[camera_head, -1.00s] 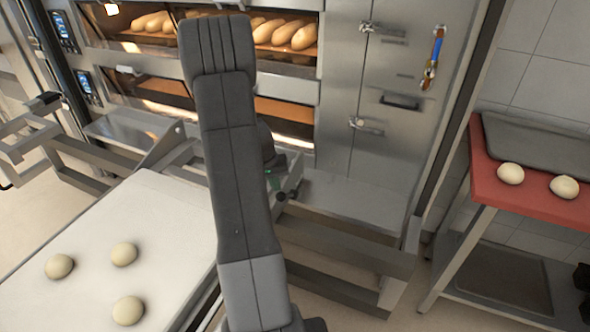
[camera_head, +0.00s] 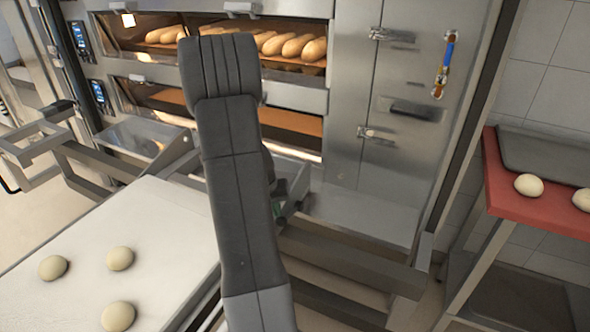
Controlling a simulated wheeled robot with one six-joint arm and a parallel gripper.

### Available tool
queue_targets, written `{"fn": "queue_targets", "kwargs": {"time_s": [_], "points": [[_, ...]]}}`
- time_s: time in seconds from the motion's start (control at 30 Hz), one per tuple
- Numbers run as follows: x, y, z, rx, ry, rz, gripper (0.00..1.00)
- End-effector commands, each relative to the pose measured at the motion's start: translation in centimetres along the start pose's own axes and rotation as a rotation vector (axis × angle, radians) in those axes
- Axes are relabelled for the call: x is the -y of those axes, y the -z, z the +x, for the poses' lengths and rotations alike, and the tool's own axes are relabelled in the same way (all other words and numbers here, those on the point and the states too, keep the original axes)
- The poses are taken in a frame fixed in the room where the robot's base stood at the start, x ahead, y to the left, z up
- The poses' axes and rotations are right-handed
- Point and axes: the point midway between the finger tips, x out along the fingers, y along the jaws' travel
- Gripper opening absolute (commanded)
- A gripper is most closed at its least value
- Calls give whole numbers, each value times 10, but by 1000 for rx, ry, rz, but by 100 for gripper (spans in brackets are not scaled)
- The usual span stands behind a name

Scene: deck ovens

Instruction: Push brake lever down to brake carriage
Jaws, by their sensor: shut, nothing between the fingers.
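The carriage is a steel frame (camera_head: 350,255) in front of the ovens, with a pale loading board (camera_head: 165,225) at the left. My arm stands upright across the middle of the view. Only a small dark part of my gripper (camera_head: 281,190) shows past the arm's right edge, just above the frame rail, and a bit of green shows beside it. The gripper is shut with nothing held. I cannot make out the brake lever for sure; it may be hidden behind my arm. Whether the gripper touches it cannot be seen.
Several dough balls (camera_head: 120,258) lie on the board. Deck ovens with loaves (camera_head: 300,46) stand behind, with a steel door (camera_head: 400,160) to their right. A red-topped table (camera_head: 508,200) with dough stands at the right. Some floor shows between frame and table.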

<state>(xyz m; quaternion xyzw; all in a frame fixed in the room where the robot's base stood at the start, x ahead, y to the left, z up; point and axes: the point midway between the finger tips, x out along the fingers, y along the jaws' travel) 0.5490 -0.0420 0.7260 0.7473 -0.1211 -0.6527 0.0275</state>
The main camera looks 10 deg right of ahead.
Motion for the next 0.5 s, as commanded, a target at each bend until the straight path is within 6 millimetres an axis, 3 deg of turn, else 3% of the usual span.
{"fn": "queue_targets", "kwargs": {"time_s": [0.27,0.5], "points": [[0,0,-2,-1,0,0,0],[0,2,-36,-5,2,1,0]]}}
